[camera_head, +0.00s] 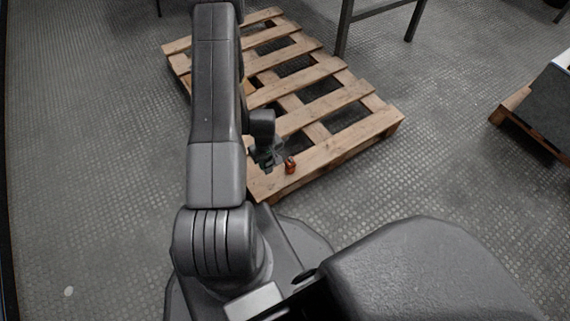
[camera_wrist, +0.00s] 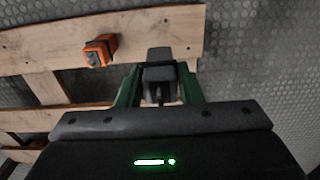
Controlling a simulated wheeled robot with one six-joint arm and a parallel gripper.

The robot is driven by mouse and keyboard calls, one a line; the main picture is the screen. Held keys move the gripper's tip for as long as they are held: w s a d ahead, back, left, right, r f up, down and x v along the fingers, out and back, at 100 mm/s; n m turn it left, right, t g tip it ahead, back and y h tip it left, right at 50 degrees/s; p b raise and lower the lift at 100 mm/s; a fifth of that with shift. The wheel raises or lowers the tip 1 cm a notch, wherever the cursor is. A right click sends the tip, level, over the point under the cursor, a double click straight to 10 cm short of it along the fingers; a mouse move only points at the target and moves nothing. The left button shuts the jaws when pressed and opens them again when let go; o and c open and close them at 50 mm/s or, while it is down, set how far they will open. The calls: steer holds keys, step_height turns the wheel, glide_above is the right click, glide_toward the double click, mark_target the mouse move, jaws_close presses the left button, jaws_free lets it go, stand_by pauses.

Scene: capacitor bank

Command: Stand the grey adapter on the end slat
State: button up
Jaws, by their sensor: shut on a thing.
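The dark grey adapter (camera_wrist: 160,57) is between the green fingers of my gripper (camera_wrist: 159,86) in the wrist view, and the gripper is shut on it. The adapter overlaps the outer edge of the pallet's end slat (camera_wrist: 55,43) in that view. Whether it touches the wood or hangs above it I cannot tell. In the head view my gripper (camera_head: 268,158) is small and dark over the near end of the end slat (camera_head: 340,149). The adapter cannot be made out clearly there.
An orange and grey block (camera_wrist: 100,50) stands on the end slat, left of the adapter; it also shows in the head view (camera_head: 290,165). The wooden pallet (camera_head: 320,98) has open gaps between slats. A metal frame (camera_head: 343,28) stands behind it. Another pallet (camera_head: 515,105) is at right.

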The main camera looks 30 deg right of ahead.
step_height(320, 180, down, 9)
steer(key=b, duration=0.2)
steer(key=shift+b, duration=0.4)
steer(key=shift+r, duration=0.15)
steer(key=o, duration=0.6)
steer(key=shift+f, duration=0.2)
steer(key=o, duration=0.4)
steer(key=shift+r, duration=0.15)
step_height(320, 180, up, 12)
steer(key=p, duration=0.4)
